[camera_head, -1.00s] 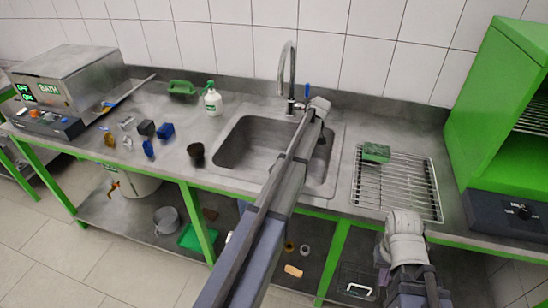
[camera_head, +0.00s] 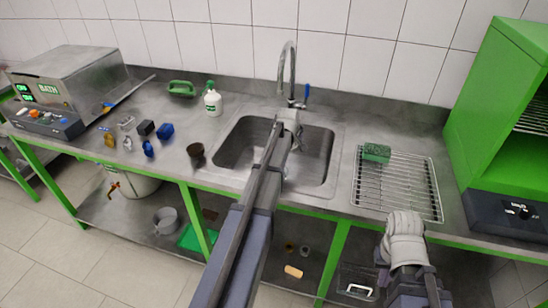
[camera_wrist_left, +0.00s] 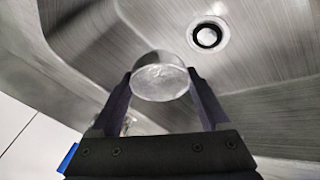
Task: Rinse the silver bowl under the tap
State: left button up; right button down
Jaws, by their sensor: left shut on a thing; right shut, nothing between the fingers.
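The silver bowl (camera_wrist_left: 160,78) is small and round, with a pale, shiny face, between the two fingers of my left gripper in the left wrist view. My left gripper (camera_head: 297,140) is shut on it over the sink (camera_head: 238,146); in the head view the arm hides most of the bowl. The drain (camera_wrist_left: 207,37) lies beyond the bowl, up and right in the wrist view. The tap (camera_head: 290,62) arches behind my left wrist, with a blue lever (camera_head: 307,90). No water stream is visible. My right gripper (camera_head: 383,258) is shut and empty in front of the counter, its fingers mostly hidden.
A wire rack (camera_head: 415,185) with a green sponge (camera_head: 376,152) lies right of the sink. A dark cup (camera_head: 195,153) and a white spray bottle (camera_head: 212,100) stand left of it. A green cabinet (camera_head: 500,130) bounds the right end. Several small items lie further left.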

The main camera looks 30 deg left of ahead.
pick_arm(q)
jog(key=shift+s+a+r+t, duration=0.1)
jog(key=shift+s+a+t, duration=0.2)
jog(key=shift+s, duration=0.15)
jog(key=s+t+h+b, duration=0.1)
jog(key=t+b, duration=0.1)
jog(key=s+a+r+n+t+h+b, duration=0.1)
jog(key=s+t+b, duration=0.1)
jog(key=shift+a+b, duration=0.2)
jog(key=shift+b, duration=0.1)
dwell(0.5)
jog(key=t+b, duration=0.1)
jog(key=s+b, duration=0.1)
jog(key=n+t+h+b, duration=0.1)
jog(key=shift+s+a+r+t+b, duration=0.2)
jog(key=shift+a+r+t+b, duration=0.05)
jog(key=shift+a+t+b, duration=0.05)
dwell(0.3)
